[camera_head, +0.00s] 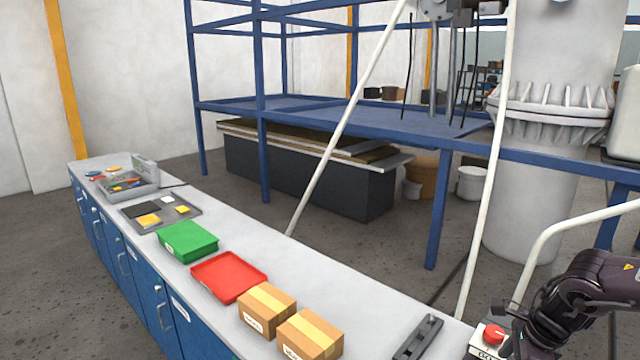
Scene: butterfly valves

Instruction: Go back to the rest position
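My dark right arm comes in from the right edge at the bottom right. My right gripper (512,343) is at its end, low and partly cut off by the bottom edge. It is beside a white box with a round red knob (494,335) at the end of the bench. I cannot tell whether the gripper touches the box, or whether its fingers are open or shut. My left gripper is not in view.
A long bench (330,268) with blue cabinets carries two cardboard boxes (310,335), a red tray (229,276), a green tray (188,241) and a grey toolbox (130,185). A blue frame (440,205) and white pipes (487,190) stand behind it. A dark slotted bar (418,338) lies near the knob.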

